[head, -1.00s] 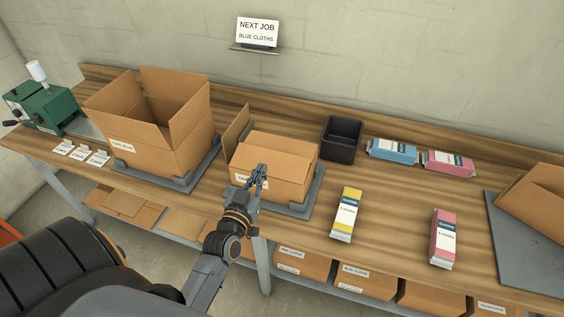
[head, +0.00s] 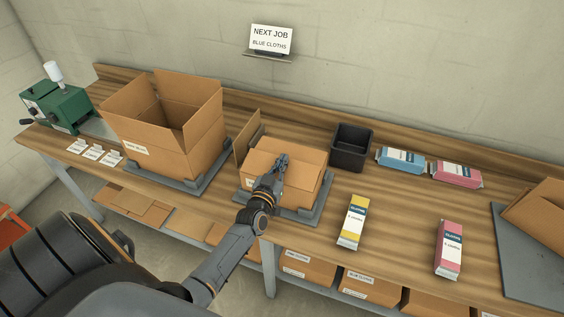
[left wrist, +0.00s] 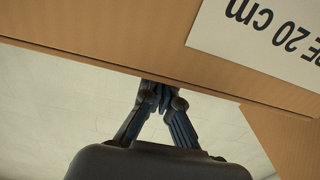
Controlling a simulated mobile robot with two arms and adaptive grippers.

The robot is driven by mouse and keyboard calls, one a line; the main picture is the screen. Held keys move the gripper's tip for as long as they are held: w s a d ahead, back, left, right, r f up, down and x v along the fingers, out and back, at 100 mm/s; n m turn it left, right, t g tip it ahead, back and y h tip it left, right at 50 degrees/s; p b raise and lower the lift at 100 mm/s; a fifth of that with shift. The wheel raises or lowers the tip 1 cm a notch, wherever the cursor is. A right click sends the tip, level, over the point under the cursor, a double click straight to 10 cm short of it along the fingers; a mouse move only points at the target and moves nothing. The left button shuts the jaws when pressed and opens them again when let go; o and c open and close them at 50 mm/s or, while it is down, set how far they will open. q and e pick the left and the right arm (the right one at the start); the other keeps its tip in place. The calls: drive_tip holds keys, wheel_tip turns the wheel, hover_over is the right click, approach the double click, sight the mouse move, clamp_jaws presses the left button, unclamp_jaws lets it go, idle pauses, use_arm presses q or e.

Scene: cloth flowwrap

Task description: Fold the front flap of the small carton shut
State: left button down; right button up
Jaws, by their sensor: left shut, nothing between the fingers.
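The small carton (head: 308,188) sits on a grey tray-like base (head: 289,213) at the middle of the bench. Its left flap (head: 247,133) stands upright. A cardboard panel (head: 308,159) lies about level across the top, but my arm hides much of the front, so I cannot tell exactly how the front flap lies. My left gripper (head: 281,160) is shut and empty, over the carton's top near the front. In the left wrist view its fingertips (left wrist: 160,88) meet at a cardboard edge, with a printed label (left wrist: 268,28) on the cardboard above. My right gripper is not in view.
A large open carton (head: 185,149) stands left with its flaps up. A black bin (head: 351,148) is behind right. Blue (head: 401,158), yellow (head: 352,221) and pink packs (head: 449,248) lie right. A green machine (head: 58,106) is at the far left.

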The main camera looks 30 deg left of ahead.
use_arm(q)
drive_tip(key=shift+w+a+f+b, duration=0.1)
drive_tip(key=shift+w+f+b, duration=0.3)
drive_tip(key=shift+f+b, duration=0.4)
drive_tip(key=shift+w, duration=0.1)
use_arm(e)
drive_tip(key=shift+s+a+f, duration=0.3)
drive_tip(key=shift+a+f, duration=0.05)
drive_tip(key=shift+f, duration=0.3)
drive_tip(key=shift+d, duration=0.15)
